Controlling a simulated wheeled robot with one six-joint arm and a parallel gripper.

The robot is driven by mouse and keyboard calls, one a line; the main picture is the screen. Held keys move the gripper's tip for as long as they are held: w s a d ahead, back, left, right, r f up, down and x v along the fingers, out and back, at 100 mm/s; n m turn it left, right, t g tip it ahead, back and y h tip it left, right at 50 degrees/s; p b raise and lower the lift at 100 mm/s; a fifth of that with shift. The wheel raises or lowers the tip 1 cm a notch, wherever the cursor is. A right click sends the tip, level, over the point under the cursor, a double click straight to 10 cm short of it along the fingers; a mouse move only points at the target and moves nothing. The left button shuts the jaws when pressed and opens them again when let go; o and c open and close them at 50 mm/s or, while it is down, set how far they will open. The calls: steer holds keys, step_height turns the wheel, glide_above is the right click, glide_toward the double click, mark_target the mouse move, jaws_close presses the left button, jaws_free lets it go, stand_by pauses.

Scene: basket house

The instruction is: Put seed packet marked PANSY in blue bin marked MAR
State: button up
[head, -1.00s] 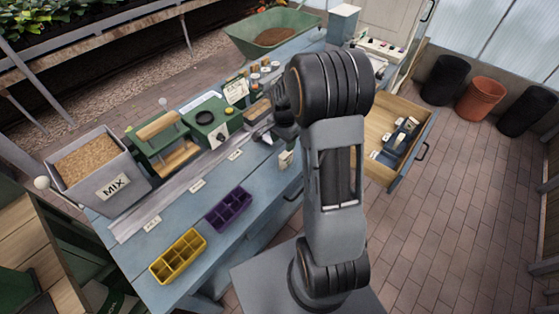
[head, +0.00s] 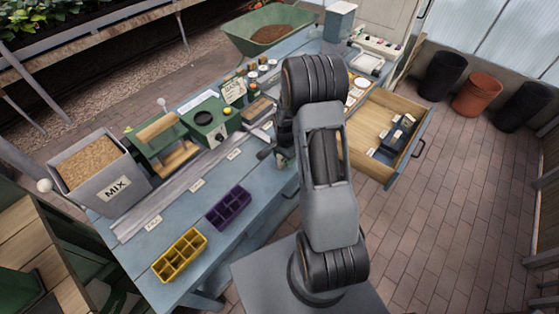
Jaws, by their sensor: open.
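My gripper (head: 268,153) is dark and low over the front part of the blue bench, left of my arm. It is open. No seed packet can be made out clearly now; the small pale packet seen earlier on the bench is hidden at or behind my gripper, and the word PANSY cannot be read. Dark blue bins (head: 384,154) with small white labels sit inside the open wooden drawer at right. The labels are too small to read, so I cannot tell which bin is marked MAR.
The open drawer (head: 362,146) juts out right of my arm. On the bench (head: 150,250) are a purple tray (head: 228,209), a yellow tray (head: 180,255), a grey MIX box (head: 98,172) and a green machine (head: 208,122). Brick floor at right is clear up to the pots (head: 478,95).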

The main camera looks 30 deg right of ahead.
steer(key=c, duration=1.1)
steer(key=shift+o, duration=0.2)
steer(key=shift+r, duration=0.1)
